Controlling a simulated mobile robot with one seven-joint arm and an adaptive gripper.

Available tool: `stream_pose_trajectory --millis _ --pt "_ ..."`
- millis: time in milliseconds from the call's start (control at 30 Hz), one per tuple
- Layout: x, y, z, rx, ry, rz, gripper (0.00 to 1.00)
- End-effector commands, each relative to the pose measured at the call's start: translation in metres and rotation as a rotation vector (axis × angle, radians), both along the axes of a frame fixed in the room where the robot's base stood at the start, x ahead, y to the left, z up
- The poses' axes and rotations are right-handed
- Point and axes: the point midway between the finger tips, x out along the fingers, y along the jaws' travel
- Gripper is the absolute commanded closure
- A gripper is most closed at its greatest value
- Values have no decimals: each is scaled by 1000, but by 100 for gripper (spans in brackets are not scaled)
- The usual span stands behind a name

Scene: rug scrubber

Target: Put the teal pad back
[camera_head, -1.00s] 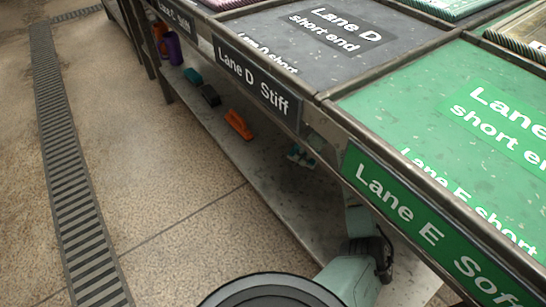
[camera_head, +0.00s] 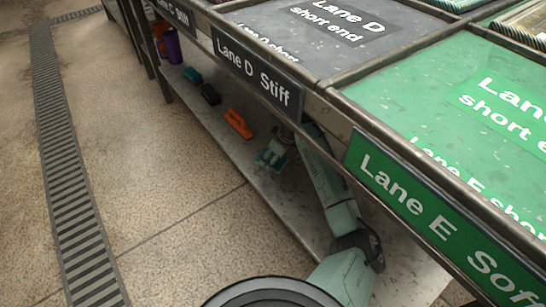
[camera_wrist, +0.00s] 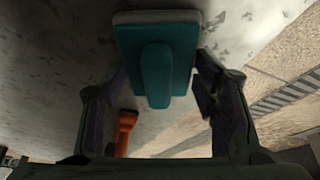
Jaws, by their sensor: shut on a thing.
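A teal pad with a raised teal handle (camera_wrist: 157,45) lies between the two fingers of my gripper (camera_wrist: 160,82) in the wrist view. The gripper is shut on it. In the head view, my gripper (camera_head: 274,154) and the teal pad (camera_head: 266,160) are over the lower shelf (camera_head: 262,186), under the Lane D and Lane E counters. The pad is small and partly covered there; I cannot tell whether it touches the shelf. Another teal block (camera_head: 193,75) sits farther back on the shelf.
An orange brush (camera_head: 238,123) and a dark block (camera_head: 210,94) lie on the shelf between gripper and far teal block. A purple bottle (camera_head: 173,46) stands farther back. The counter edge with the Lane D sign (camera_head: 254,77) overhangs.

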Motion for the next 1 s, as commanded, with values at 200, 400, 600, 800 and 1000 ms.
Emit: stream_pose_trajectory --millis 200,400,600,800,1000 --pt "0 0 0 0 0 0 92" --pt "0 0 -2 -1 -1 0 37" --pt "0 -1 -2 -1 -1 0 25" --pt "0 -1 -2 -1 -1 0 25" --pt "-1 -2 8 0 -1 0 25"
